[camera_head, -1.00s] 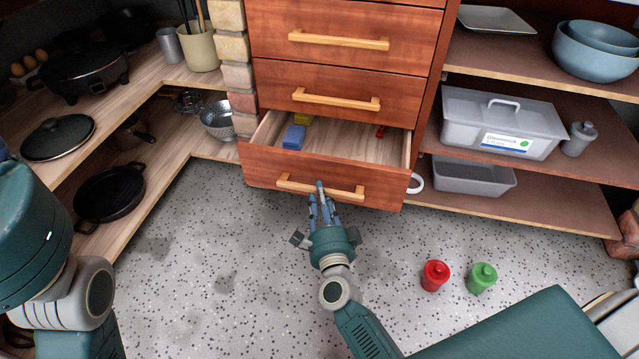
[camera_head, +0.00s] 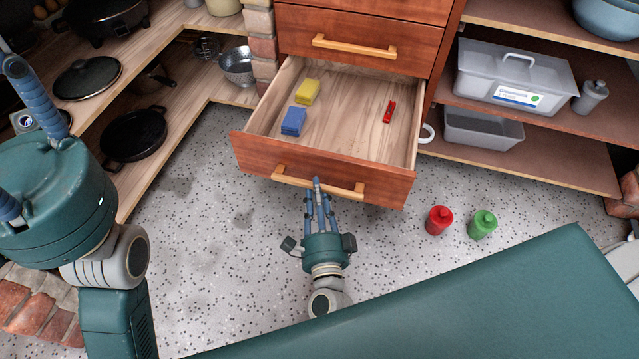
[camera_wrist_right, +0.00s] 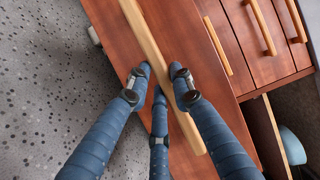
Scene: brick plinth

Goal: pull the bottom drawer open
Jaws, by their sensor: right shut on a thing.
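The bottom drawer (camera_head: 345,165) is pulled well out of the wooden cabinet. Inside it lie a blue sponge (camera_head: 293,121), a yellow sponge (camera_head: 307,92) and a small red item (camera_head: 389,111). Its light wooden bar handle (camera_head: 340,189) runs across the front. My right gripper (camera_head: 318,188) is shut on this handle near its middle. In the right wrist view the blue fingers (camera_wrist_right: 160,90) sit on both sides of the handle (camera_wrist_right: 155,55). My left gripper (camera_head: 28,100) is partly in view at the left edge, away from the drawer; its fingertips are cut off or unclear.
A closed drawer (camera_head: 365,25) is just above. A red bottle (camera_head: 439,220) and a green bottle (camera_head: 483,224) stand on the speckled floor, right of the drawer. Shelves with a grey bin (camera_head: 515,75) are at right, pans (camera_head: 134,134) at left.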

